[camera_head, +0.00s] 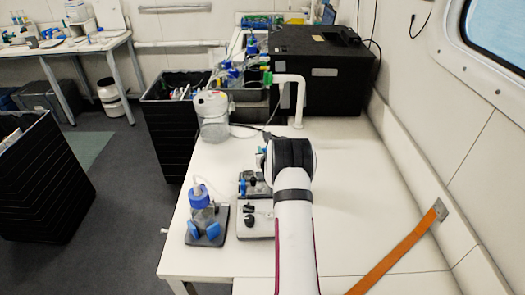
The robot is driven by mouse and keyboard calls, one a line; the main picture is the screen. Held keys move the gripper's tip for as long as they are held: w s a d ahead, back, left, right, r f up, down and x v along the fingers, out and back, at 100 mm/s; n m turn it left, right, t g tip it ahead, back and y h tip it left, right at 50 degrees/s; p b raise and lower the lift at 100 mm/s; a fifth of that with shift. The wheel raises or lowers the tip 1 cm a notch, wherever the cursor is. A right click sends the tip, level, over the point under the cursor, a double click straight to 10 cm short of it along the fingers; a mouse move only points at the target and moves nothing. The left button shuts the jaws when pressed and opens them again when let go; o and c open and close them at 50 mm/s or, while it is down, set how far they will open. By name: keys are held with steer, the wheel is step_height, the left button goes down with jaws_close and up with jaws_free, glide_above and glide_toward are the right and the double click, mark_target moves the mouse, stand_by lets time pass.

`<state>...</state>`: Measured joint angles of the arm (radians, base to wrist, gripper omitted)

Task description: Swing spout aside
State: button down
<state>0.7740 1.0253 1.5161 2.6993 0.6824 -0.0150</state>
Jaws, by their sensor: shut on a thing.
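A white spout (290,79) rises from the worktop beside the sink, bends left at the top and ends in a green tip (268,77) over the basin side. My arm reaches forward from the bottom of the picture, and its black joint is in front of the worktop, below the spout's foot. Only a small white and dark part of my arm's end shows left of that joint. The fingertips of my gripper are hidden behind the arm, and I cannot see what is between them. No contact with the spout is visible.
A large black box (325,65) stands behind the spout. A clear bottle (213,115) stands left.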

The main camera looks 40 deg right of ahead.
steer(key=shift+r+h, duration=0.1)
steer(key=shift+h, duration=0.2)
steer(key=c, duration=0.8)
jaws_free()
steer(key=shift+o, duration=0.2)
steer(key=v, duration=1.5)
steer(key=shift+s+r, duration=0.2)
steer(key=shift+s, duration=0.05)
steer(key=shift+a, duration=0.15)
steer(key=s+d+f+n+t+y, duration=0.3)
steer(key=d+f+n+t+y, duration=0.3)
steer(key=d+t, duration=0.1)
steer(key=w, duration=0.5)
steer(key=w+d, duration=0.1)
steer(key=w, duration=0.8)
steer(key=shift+w+d+f, duration=0.2)
steer(key=shift+w+d, duration=0.15)
steer(key=shift+w, duration=0.05)
